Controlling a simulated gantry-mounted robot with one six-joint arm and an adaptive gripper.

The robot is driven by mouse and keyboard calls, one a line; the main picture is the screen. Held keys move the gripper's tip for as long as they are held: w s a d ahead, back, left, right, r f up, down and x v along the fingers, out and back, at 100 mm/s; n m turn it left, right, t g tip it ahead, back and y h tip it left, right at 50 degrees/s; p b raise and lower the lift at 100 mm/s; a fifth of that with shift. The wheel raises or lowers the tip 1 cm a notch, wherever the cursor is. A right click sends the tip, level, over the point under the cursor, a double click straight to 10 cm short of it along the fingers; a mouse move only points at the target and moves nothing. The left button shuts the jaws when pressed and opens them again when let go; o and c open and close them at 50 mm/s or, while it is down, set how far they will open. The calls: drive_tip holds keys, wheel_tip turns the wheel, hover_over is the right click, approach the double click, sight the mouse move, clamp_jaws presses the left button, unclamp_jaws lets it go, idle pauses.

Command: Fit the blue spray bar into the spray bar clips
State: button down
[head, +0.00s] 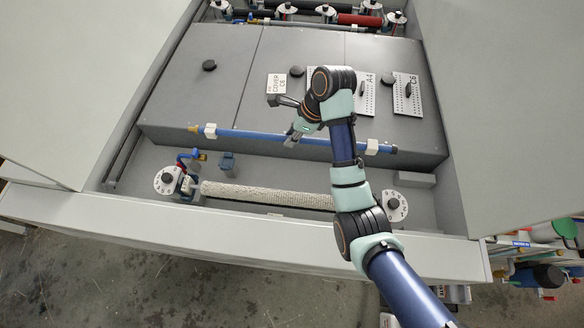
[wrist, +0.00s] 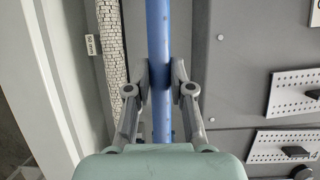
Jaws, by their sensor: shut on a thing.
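The blue spray bar (head: 250,134) lies lengthwise along the front edge of the grey covers, with a brass-coloured tip at its left end. In the head view it meets a white clip (head: 210,131) near its left end and another white clip (head: 372,147) near its right end. I cannot tell whether it is seated in them. My gripper (head: 291,140) is shut on the bar around its middle. In the wrist view the bar (wrist: 158,30) runs between the fingertips of my gripper (wrist: 160,76), with a finger on each side. No clip shows there.
A pale textured roller (head: 265,195) lies in the trough in front, between two round white dials (head: 167,180) (head: 395,206). Perforated plates (head: 407,94) and black knobs (head: 209,65) sit on the covers. High panels flank both sides.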

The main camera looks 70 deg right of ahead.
wheel_tip(320, 180, down, 17)
drive_tip(key=b, duration=0.1)
drive_tip(key=shift+b, duration=0.3)
drive_tip(key=shift+f, duration=0.25)
drive_tip(key=c, duration=1)
unclamp_jaws()
drive_tip(key=p+v, duration=0.2)
drive_tip(key=v, duration=1)
drive_tip(key=shift+r, duration=0.3)
